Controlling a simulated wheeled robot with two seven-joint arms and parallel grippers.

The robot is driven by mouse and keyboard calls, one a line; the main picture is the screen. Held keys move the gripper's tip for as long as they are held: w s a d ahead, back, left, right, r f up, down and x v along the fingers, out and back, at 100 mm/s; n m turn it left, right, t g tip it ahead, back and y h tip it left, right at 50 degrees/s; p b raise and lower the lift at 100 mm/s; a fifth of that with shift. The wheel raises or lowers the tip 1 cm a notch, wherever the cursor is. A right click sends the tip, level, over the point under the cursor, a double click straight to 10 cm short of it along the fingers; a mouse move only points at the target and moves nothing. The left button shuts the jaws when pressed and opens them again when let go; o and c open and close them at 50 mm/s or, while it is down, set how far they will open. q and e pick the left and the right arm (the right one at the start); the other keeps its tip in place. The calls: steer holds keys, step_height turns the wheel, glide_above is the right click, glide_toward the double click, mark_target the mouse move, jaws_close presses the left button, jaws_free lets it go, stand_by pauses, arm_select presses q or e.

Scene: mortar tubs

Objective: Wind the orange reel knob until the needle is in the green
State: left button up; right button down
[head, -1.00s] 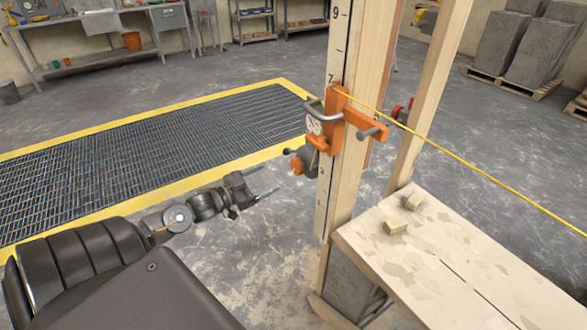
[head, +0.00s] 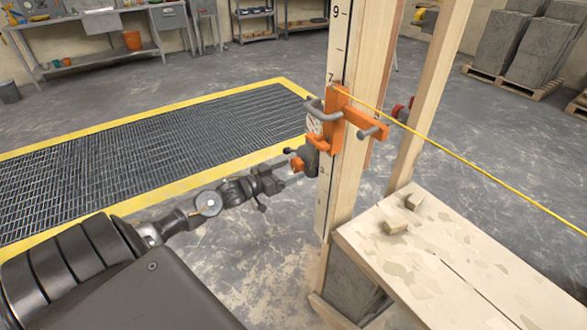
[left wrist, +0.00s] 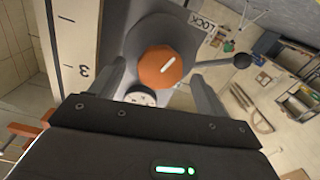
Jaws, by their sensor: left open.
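The orange reel knob (left wrist: 160,67) shows in the left wrist view with a pale line across its face, on a grey reel body (left wrist: 165,30). In the head view the knob (head: 296,164) sits on the left side of the orange clamp bracket (head: 334,122) on the wooden post. A small round dial (left wrist: 141,97) is partly hidden below the knob; its needle and any green zone cannot be made out. My left gripper (head: 283,175) is open, its fingers on either side of the knob in the wrist view; contact cannot be told. My right gripper is not in view.
A lever with a black ball end (left wrist: 241,60) sticks out beside a LOCK label (left wrist: 203,24). A yellow line (head: 470,170) runs from the bracket to the right. A plank bench (head: 450,260) stands right of the numbered post (head: 350,190).

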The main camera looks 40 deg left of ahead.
arm_select(q)
steer(key=shift+x, duration=1.15)
steer(key=c, duration=1)
